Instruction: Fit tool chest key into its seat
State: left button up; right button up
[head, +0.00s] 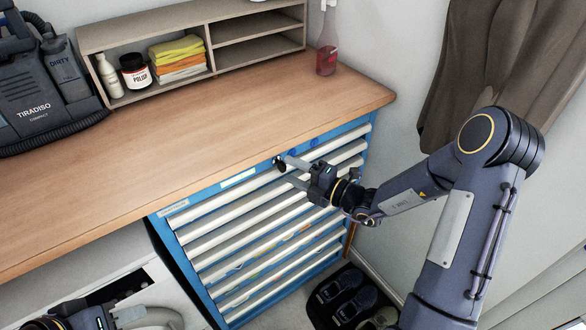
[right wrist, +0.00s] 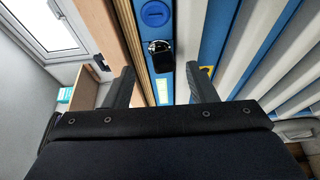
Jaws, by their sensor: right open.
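The blue tool chest (head: 166,222) with white drawer fronts stands under the wooden worktop. In the right wrist view, a small black key head (right wrist: 163,58) shows at a shiny metal lock ring (right wrist: 158,44) on the blue top strip. I cannot tell how deep the key sits. My right gripper (head: 284,171) is at the chest's top strip. In the right wrist view its open fingers (right wrist: 162,76) stand on either side of the key, with visible gaps. My left gripper (head: 118,316) is partly in view at the bottom left, away from the chest; its jaws are unclear.
A shelf unit (head: 225,29) and a vacuum cleaner (head: 40,85) stand at the back. Shoes (head: 352,300) lie on the floor right of the chest.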

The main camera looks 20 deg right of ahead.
jog(key=shift+s+d+p, duration=0.2)
jog(key=shift+s+d, duration=0.05)
jog(key=shift+s, duration=0.45)
jog(key=shift+s+d+p, duration=0.15)
jog(key=shift+s+d, duration=0.1)
jog(key=shift+s, duration=0.45)
jog(key=shift+s+d+p, duration=0.2)
jog(key=shift+s+d, duration=0.05)
jog(key=shift+s, duration=0.45)
jog(key=o, duration=0.6)
jog(key=shift+c, duration=0.2)
